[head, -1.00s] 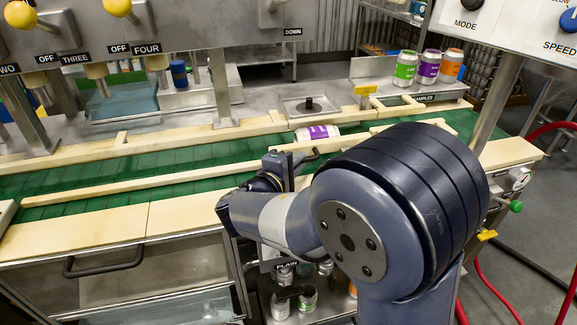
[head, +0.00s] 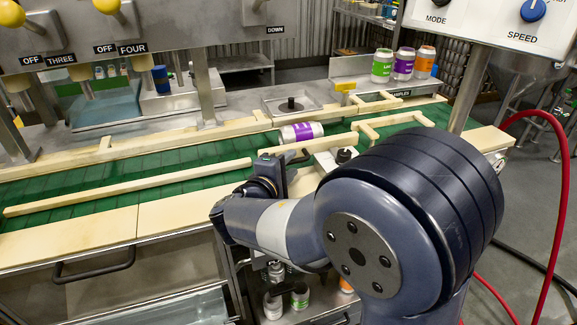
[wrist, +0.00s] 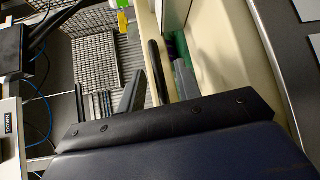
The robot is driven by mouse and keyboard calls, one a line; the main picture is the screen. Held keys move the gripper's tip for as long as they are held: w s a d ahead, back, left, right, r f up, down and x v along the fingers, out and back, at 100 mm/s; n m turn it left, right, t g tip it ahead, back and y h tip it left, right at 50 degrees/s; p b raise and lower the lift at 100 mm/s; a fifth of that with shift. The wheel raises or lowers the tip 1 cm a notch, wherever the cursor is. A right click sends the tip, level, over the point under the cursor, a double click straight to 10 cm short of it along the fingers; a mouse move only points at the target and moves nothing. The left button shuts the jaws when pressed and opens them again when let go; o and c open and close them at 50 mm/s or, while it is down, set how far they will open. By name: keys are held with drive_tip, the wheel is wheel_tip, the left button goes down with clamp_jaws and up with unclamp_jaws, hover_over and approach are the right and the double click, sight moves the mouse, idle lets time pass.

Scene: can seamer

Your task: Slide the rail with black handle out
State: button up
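The pale wooden rail (head: 312,146) lies along the near side of the green conveyor belt (head: 130,165). A black handle (head: 301,157) shows beside it in the head view, partly hidden by my wrist. In the wrist view the black handle (wrist: 157,72) runs as a dark bar along the cream edge. My gripper (wrist: 160,88) is open, one grey finger on each side of the bar, with gaps showing. Whether the fingers touch it is hidden by the gripper's body. In the head view my gripper (head: 280,165) is at the handle, its fingertips hard to make out.
A purple-labelled can (head: 301,131) lies on the belt just behind the rail. A metal plate with a black knob (head: 345,155) is right of the handle. Several cans (head: 403,65) stand on the back ledge. Another long wooden rail (head: 130,187) runs to the left.

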drive_tip(key=shift+a, duration=0.1)
drive_tip(key=v, duration=1)
drive_tip(key=shift+s+b, duration=0.35)
drive_tip(key=shift+b, duration=0.05)
drive_tip(key=shift+w, duration=0.15)
drive_tip(key=p+x, duration=0.1)
drive_tip(key=x, duration=0.9)
drive_tip(key=shift+w, duration=0.35)
drive_tip(key=shift+w+a, duration=0.1)
drive_tip(key=shift+w, duration=0.6)
drive_tip(key=shift+s, duration=0.1)
drive_tip(key=shift+p, duration=0.3)
